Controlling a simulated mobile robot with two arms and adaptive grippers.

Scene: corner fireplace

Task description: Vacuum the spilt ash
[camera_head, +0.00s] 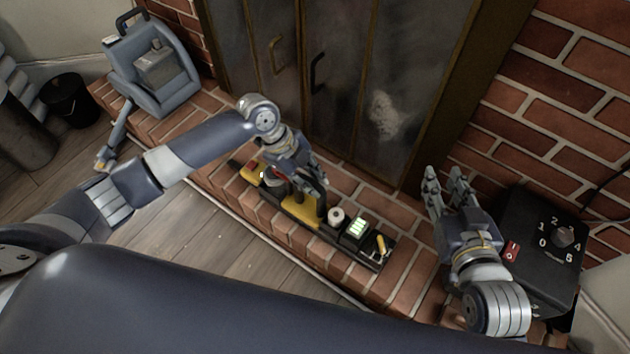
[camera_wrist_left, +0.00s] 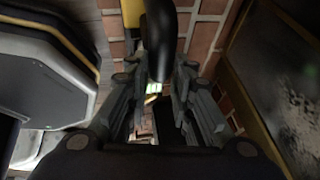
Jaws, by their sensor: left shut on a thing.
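My left gripper (camera_head: 312,182) is low over the brick hearth, at a long black holder (camera_head: 376,262) with yellow parts. It is shut on a black, curved handle-like piece (camera_wrist_left: 158,45), seen between its fingers in the left wrist view. I cannot tell whether this piece is part of a vacuum or is lifted off the holder. A yellow piece (camera_head: 298,211) lies just below the gripper. My right gripper (camera_head: 447,180) is open and empty above the hearth, beside a black box. I cannot make out spilt ash on the bricks.
The black box (camera_head: 540,268) has a numbered dial and a red switch. Glass fireplace doors (camera_head: 335,60) with a pale smudge stand behind the hearth (camera_head: 408,285). A blue-grey appliance (camera_head: 155,70) is at the back left, near a black bucket (camera_head: 70,98). Wooden floor (camera_head: 185,235) lies in front.

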